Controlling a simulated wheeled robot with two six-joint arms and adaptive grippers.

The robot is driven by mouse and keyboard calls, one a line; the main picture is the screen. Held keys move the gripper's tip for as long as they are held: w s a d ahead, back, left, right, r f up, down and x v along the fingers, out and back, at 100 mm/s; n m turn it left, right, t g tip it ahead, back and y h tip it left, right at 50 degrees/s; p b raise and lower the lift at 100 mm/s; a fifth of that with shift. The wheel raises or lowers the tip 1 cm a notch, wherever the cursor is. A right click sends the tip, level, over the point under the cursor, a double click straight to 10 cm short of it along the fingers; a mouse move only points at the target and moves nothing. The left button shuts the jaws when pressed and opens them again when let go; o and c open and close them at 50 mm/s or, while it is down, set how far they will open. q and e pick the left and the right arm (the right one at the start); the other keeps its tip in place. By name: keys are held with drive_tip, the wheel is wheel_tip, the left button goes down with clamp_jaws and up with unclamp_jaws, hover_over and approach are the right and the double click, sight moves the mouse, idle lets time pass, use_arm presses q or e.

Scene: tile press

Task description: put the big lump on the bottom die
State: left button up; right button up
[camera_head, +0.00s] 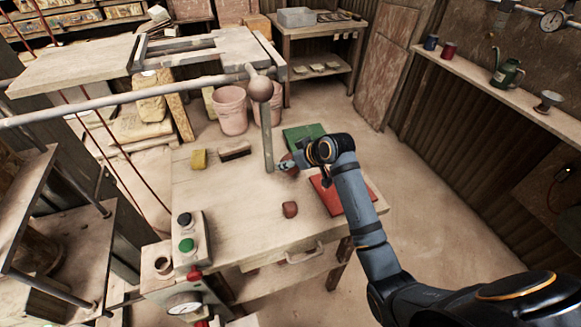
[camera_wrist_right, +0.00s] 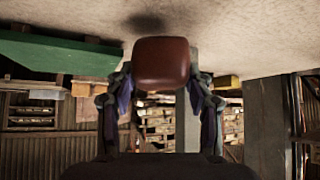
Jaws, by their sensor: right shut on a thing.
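My right gripper (camera_head: 286,164) is shut on a reddish-brown lump (camera_wrist_right: 162,64), a block with rounded edges. The gripper fingers stand on both sides of it in the right wrist view. Its dark shadow falls on the table top beside it, and it looks held just clear of the table. In the head view, this lump is partly hidden by the gripper, next to the grey upright post. A second reddish-brown lump (camera_head: 290,209) lies on the table nearer to me. I cannot tell which lump is bigger. I cannot make out the bottom die. My left gripper is not in view.
A green board (camera_head: 303,135) lies at the table's back edge, a red board (camera_head: 329,197) at its right. The post (camera_head: 267,135) with a ball and long bar rises beside my gripper. A yellow sponge (camera_head: 199,159), a brush (camera_head: 234,152) and a button box (camera_head: 191,244) stand left.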

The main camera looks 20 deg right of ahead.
drive_tip(key=s+r, duration=0.1)
drive_tip(key=r, duration=0.1)
drive_tip(key=s+a+r, duration=0.1)
drive_tip(key=s+r, duration=0.3)
drive_tip(key=r, duration=0.1)
drive_tip(key=shift+a, duration=0.25)
drive_tip(key=s+a+r, duration=0.2)
drive_tip(key=s+r, duration=0.1)
drive_tip(key=s, duration=0.5)
drive_tip(key=shift+s+a+r+b, duration=0.2)
drive_tip(key=shift+r+b, duration=0.1)
drive_tip(key=shift+r, duration=0.05)
